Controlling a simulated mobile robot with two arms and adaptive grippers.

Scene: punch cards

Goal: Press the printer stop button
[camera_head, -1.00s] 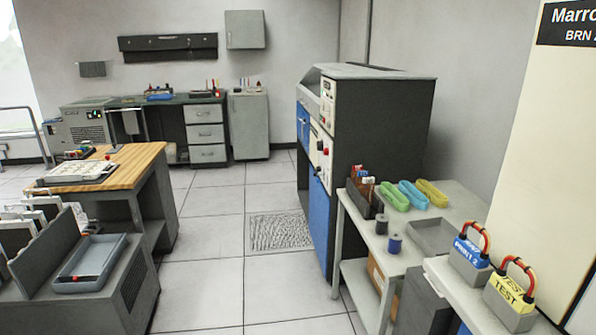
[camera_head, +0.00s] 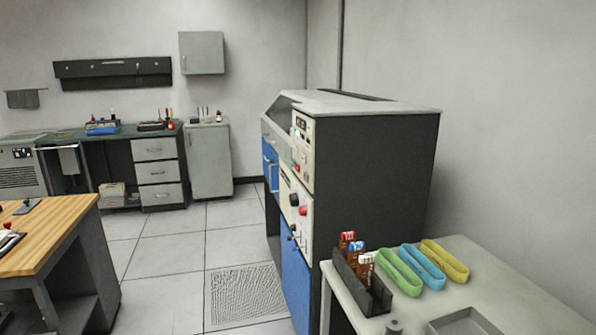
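A tall dark machine with blue doors and cream control panels (camera_head: 375,180) stands right of the middle, seen at an angle from its side; it looks like the printer. Its front faces left. A red round button (camera_head: 303,211) sits on the lower cream panel, with a black knob (camera_head: 294,199) beside it. Small controls and a display show on the upper panel (camera_head: 302,130). Any lettering there is too small to read, so I cannot tell which control is the stop button. Neither of my grippers shows in this view.
A light side table (camera_head: 510,285) with a dark bottle rack (camera_head: 362,280) and coloured loops (camera_head: 423,266) stands at the near right. A wood-topped bench (camera_head: 45,235) is at left. Tiled floor with a textured mat (camera_head: 245,293) lies open before the machine.

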